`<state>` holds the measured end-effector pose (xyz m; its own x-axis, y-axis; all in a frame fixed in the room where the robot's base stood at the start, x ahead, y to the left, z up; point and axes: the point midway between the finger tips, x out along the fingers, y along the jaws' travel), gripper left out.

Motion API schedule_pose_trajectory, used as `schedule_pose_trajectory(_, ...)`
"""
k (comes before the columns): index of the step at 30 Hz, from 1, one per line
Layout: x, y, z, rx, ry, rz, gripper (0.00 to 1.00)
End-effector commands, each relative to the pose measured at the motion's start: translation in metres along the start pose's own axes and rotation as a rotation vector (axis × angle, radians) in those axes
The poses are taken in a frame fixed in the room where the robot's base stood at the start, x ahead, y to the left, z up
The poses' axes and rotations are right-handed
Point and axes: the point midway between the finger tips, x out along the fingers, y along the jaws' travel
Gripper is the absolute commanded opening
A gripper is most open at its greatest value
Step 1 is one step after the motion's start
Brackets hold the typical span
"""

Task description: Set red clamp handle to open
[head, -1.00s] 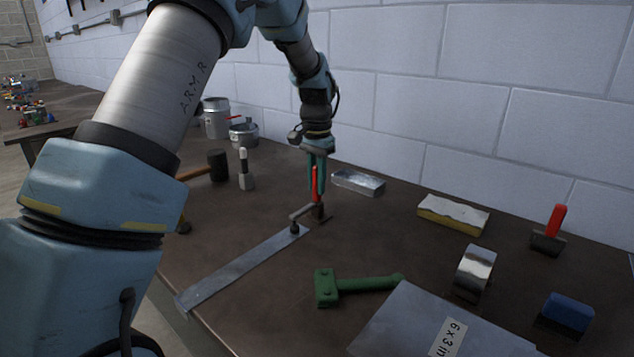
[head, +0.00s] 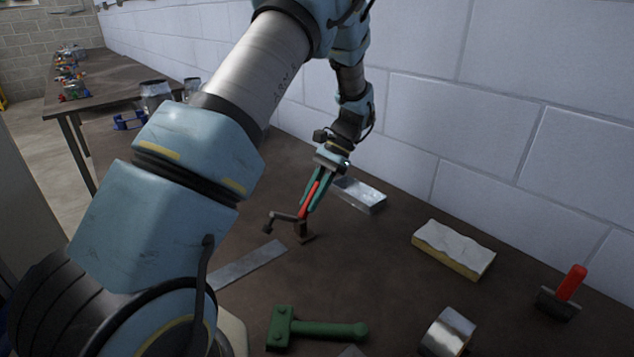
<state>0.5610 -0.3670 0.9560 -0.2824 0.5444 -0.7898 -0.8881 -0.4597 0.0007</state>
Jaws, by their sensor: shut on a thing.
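The toggle clamp (head: 302,230) stands on the brown table near the middle of the head view. Its red handle (head: 309,195) is tilted up to the right. The clamp's dark arm (head: 284,216) is raised, with its tip (head: 267,228) above the table and apart from the metal strip (head: 248,265). My gripper (head: 311,195) comes down from the upper right, with its green fingers shut around the red handle. The fingers hide part of the handle.
A silver metal block (head: 361,196) lies close behind my gripper. A green hammer (head: 315,330), a metal roll (head: 448,332), a yellow-and-white sponge-like block (head: 453,250) and a red-handled tool (head: 566,293) lie to the front and right. The table between them is clear.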

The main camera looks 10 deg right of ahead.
Motion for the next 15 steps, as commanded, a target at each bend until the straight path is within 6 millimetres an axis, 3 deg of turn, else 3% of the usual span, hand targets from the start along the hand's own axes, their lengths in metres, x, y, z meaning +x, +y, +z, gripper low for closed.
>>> schedule_pose_trajectory(15,0.003,0.002,-0.013,-0.001,-0.222,-0.001,0.0)
